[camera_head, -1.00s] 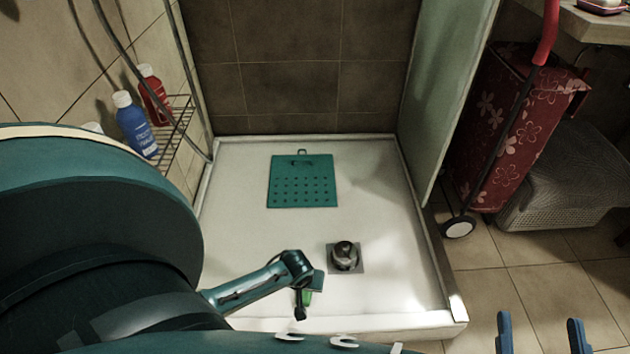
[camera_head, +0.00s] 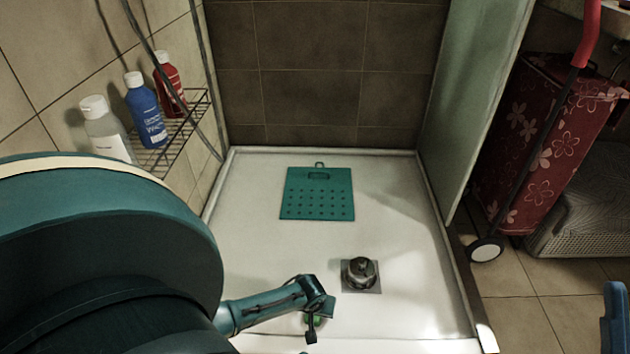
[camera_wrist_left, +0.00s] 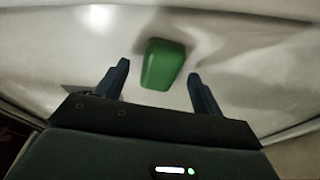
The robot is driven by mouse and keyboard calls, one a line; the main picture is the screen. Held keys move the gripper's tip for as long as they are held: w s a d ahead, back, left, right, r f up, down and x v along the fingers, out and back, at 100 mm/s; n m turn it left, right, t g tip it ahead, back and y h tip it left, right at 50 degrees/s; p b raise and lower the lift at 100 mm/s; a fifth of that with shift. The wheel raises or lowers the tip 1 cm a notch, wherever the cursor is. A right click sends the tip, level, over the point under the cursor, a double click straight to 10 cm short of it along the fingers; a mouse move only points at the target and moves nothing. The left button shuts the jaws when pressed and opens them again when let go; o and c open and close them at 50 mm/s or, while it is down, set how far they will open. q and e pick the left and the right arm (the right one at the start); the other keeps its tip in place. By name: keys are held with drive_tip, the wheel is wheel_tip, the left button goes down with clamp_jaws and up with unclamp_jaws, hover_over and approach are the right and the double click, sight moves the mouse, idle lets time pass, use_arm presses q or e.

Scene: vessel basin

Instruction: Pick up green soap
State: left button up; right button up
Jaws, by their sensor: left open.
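The green soap (camera_wrist_left: 163,63) is a block with rounded edges on the white shower tray (camera_wrist_left: 60,50) in the left wrist view. My left gripper (camera_wrist_left: 157,72) is open, one finger to each side of the soap in the picture. I cannot tell how far the fingertips are above the tray, and no contact shows. In the head view only a bit of the soap (camera_head: 314,320) shows, mostly hidden by my left gripper (camera_head: 318,309). One blue finger of my right gripper (camera_head: 614,318) shows at the right edge; the rest is out of view.
A drain fitting (camera_head: 360,273) stands right of the left gripper. A teal perforated mat (camera_head: 317,194) lies farther back. A wire rack with bottles (camera_head: 172,130) hangs on the left wall. A glass panel (camera_head: 475,100) and a red flowered trolley (camera_head: 545,150) are on the right.

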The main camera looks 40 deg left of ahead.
use_arm(q)
drive_tip(key=shift+w+f, duration=0.15)
drive_tip(key=shift+f, duration=0.35)
drive_tip(key=shift+r, duration=0.1)
drive_tip(key=shift+c, duration=0.5)
drive_tip(key=c, duration=1)
